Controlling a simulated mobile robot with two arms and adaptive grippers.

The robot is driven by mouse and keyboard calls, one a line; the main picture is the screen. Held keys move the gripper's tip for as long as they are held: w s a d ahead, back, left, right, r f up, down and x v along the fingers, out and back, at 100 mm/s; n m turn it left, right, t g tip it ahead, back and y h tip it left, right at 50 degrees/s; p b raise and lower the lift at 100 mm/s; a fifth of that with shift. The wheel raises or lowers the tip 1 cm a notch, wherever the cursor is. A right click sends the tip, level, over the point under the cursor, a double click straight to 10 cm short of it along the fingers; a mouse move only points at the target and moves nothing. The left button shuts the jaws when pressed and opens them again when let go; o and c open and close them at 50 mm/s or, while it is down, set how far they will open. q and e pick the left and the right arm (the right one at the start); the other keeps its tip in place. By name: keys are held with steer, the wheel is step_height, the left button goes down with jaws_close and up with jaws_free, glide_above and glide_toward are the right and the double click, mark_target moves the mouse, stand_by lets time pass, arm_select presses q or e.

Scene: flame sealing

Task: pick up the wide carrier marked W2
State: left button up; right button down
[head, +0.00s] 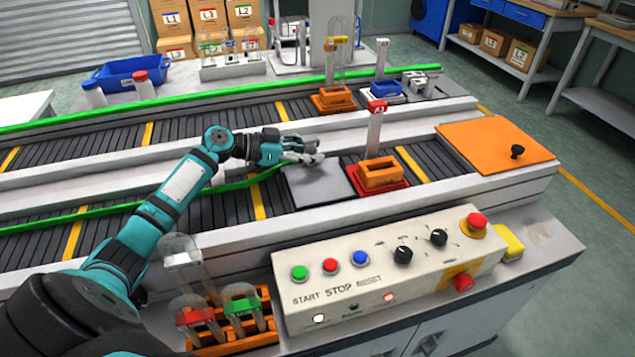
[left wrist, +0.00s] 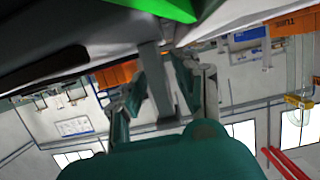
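An orange block-shaped carrier (head: 381,174) sits on a red base on the near conveyor, with an upright post and red tag (head: 376,106) whose lettering I cannot read surely. A second orange carrier (head: 333,99) stands on the far conveyor, with a clear tube and a yellow tag. I cannot make out W2 on either. My left gripper (head: 318,152) is above the near conveyor, left of the near carrier and apart from it. My right gripper is out of view.
A grey plate (head: 318,186) lies left of the near carrier. Green rails (head: 200,104) run along the conveyors. A control box (head: 390,262) and an orange tube rack (head: 235,330) stand in front. An orange cover (head: 490,146) is at the right end.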

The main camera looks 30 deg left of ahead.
arm_select(q)
jaws_close()
steer(key=shift+r, duration=0.1)
